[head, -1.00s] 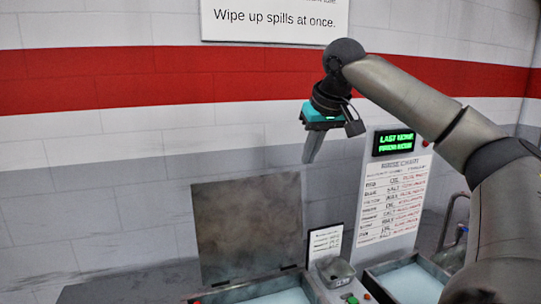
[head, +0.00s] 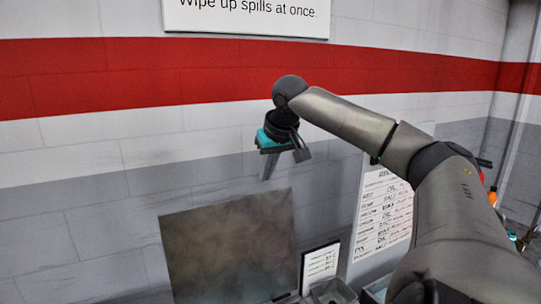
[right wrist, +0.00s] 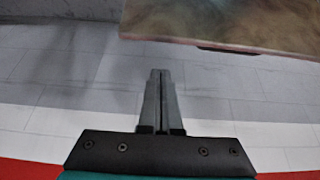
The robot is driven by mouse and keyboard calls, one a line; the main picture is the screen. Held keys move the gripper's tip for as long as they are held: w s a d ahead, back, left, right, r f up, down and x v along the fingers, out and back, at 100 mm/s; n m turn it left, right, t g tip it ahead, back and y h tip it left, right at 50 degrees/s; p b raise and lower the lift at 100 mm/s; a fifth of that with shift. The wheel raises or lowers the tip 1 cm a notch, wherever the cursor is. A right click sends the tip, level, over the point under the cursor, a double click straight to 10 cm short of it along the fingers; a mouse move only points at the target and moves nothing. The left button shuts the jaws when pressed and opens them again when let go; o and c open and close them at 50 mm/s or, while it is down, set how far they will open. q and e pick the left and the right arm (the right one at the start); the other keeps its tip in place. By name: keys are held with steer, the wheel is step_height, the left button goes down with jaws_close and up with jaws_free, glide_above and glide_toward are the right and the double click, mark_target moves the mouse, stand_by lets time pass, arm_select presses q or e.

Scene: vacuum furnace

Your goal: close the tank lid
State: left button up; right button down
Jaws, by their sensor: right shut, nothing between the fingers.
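The tank lid (head: 228,248) is a brown-grey mottled flat panel standing raised near the wall in the head view. Its lower edge runs off toward the picture's bottom, and the tank under it is out of view. My right gripper (head: 268,174) is above the lid's top edge, fingers pointing down, apart from the lid in the picture. In the right wrist view its fingers (right wrist: 161,75) are together with nothing between them. The lid (right wrist: 230,22) shows there at the upper right, beyond the fingertips, with a dark tab on its edge. My left gripper is not in view.
A small framed sign (head: 320,265) stands right of the lid. A tall printed chart (head: 383,213) stands beyond it, partly behind my right arm. A grey box (head: 333,291) is at the bottom edge. The wall (head: 60,160) behind is flat, with clear space left of the lid.

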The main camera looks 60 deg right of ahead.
arm_select(q)
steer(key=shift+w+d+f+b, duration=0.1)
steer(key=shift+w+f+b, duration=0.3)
steer(key=shift+b, duration=0.25)
arm_select(e)
steer(key=shift+s+a+f, duration=0.3)
steer(key=shift+s+f, duration=0.2)
steer(key=shift+s, duration=0.05)
steer(key=shift+s+a+f, duration=0.3)
steer(key=shift+s+f, duration=0.15)
steer(key=shift+s, duration=0.1)
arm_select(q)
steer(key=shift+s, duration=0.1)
